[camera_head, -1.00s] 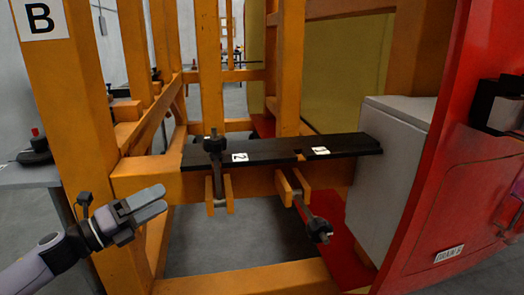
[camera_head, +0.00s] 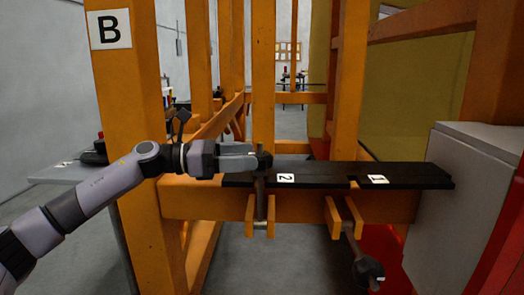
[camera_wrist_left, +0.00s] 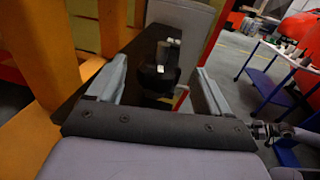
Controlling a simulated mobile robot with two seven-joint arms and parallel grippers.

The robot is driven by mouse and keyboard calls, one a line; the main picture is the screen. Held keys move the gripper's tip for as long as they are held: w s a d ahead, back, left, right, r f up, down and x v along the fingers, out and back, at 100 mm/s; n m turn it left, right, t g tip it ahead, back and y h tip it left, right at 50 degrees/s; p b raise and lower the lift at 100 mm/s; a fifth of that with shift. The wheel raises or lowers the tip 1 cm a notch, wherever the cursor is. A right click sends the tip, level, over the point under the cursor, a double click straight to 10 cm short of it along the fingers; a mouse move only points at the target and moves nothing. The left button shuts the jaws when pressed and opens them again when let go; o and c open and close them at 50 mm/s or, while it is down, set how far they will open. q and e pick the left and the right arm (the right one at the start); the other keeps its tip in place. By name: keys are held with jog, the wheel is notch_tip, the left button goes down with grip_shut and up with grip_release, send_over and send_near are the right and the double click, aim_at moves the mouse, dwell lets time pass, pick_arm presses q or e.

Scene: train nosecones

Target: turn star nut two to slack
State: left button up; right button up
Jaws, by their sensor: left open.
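Star nut two (camera_head: 264,160) is the dark knob on top of the upright bolt beside the label "2" (camera_head: 286,178) on the black plank. It also shows in the left wrist view (camera_wrist_left: 157,75), between my fingers. My left gripper (camera_head: 252,158) is at the nut, coming in level from the left. In the left wrist view my left gripper (camera_wrist_left: 160,82) is open, one finger on each side of the nut, with gaps showing. The other bolt, by the label "1" (camera_head: 378,180), hangs tilted down with its star nut (camera_head: 368,272) at the low end. My right gripper is not in view.
The black plank (camera_head: 415,177) lies on an orange beam (camera_head: 300,205) of the frame. An orange post marked B (camera_head: 125,100) stands at left, near my arm. A grey box (camera_head: 465,190) stands at right. A side table (camera_head: 75,173) is at far left.

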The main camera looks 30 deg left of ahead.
aim_at(260, 153)
pick_arm(q)
jog(key=shift+p+x, duration=0.45)
jog(key=shift+x, duration=1.5)
jog(key=c, duration=1)
